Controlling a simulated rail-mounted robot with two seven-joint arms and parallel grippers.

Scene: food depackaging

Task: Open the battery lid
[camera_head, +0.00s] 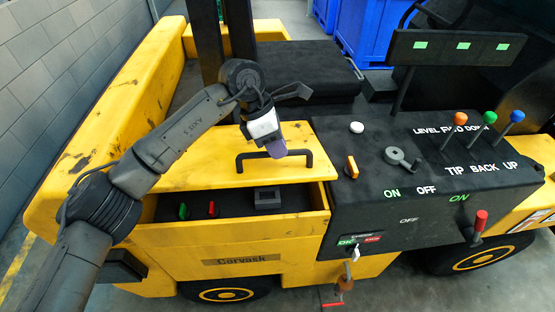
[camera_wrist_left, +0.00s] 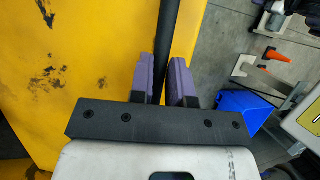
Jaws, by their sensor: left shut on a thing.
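The yellow battery lid (camera_head: 200,172) on the forklift has a black bar handle (camera_head: 246,155). Its front edge stands clear of the compartment (camera_head: 318,197), so the lid is at least partly open. Inside the compartment show a green connector (camera_head: 183,211), a red connector (camera_head: 211,208) and a grey block (camera_head: 267,197). My left gripper (camera_head: 276,148) is at the handle. In the left wrist view its purple fingers (camera_wrist_left: 164,80) are on both sides of the black handle bar (camera_wrist_left: 167,35), shut on it. My right gripper is out of view.
A black control panel (camera_head: 400,225) with a grey knob (camera_head: 402,158), coloured-knob levers (camera_head: 460,118) and a red-handled lever (camera_head: 480,222) stands to the right of the lid. A black seat (camera_head: 305,65) is behind. Blue bins (camera_head: 375,30) are farther back.

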